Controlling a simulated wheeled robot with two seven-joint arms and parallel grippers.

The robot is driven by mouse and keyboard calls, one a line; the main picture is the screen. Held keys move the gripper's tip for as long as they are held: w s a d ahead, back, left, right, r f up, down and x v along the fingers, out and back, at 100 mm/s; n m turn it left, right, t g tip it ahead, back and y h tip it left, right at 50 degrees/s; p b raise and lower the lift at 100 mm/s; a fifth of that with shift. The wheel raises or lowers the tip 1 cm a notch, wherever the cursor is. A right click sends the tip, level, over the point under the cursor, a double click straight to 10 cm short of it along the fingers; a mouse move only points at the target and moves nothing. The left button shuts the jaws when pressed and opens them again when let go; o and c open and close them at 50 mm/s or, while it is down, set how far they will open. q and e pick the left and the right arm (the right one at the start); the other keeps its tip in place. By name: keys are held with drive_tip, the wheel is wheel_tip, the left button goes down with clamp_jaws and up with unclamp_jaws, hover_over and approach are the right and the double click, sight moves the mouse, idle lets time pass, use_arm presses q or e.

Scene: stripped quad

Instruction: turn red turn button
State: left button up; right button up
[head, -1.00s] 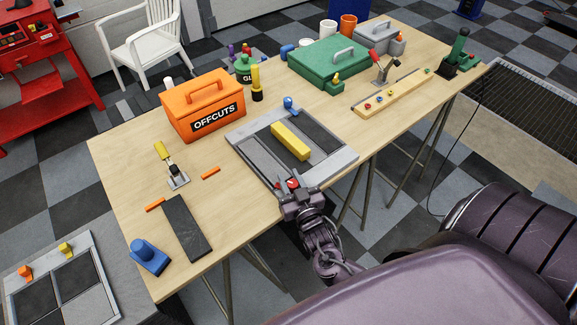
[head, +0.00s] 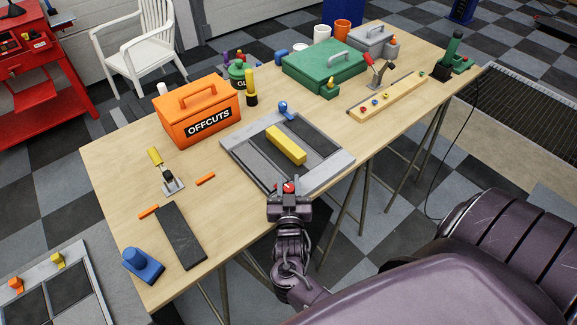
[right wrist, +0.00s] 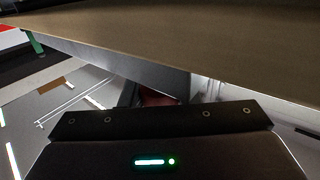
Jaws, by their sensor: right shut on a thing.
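The red turn button (head: 288,187) sits at the front edge of the grey framed panel (head: 340,162) on the table. My right gripper (head: 288,196) is at it from the near side, shut on the button, with its jaws partly hiding it. In the right wrist view a dark red patch of the button (right wrist: 158,96) shows just beyond the dark gripper body; the fingertips are hard to make out. My left gripper is not in view.
A yellow bar (head: 286,144) lies on the panel and a blue knob (head: 283,107) stands at its far corner. The orange OFFCUTS box (head: 198,112) is behind left. A yellow-handled clamp (head: 168,176) and a dark slab (head: 180,237) are at left.

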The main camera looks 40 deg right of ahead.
drive_tip(key=o, duration=1)
drive_tip(key=shift+c, duration=0.2)
drive_tip(key=b+v, duration=0.2)
drive_tip(key=v, duration=0.5)
drive_tip(key=shift+s+a, duration=0.2)
drive_tip(key=shift+s, duration=0.15)
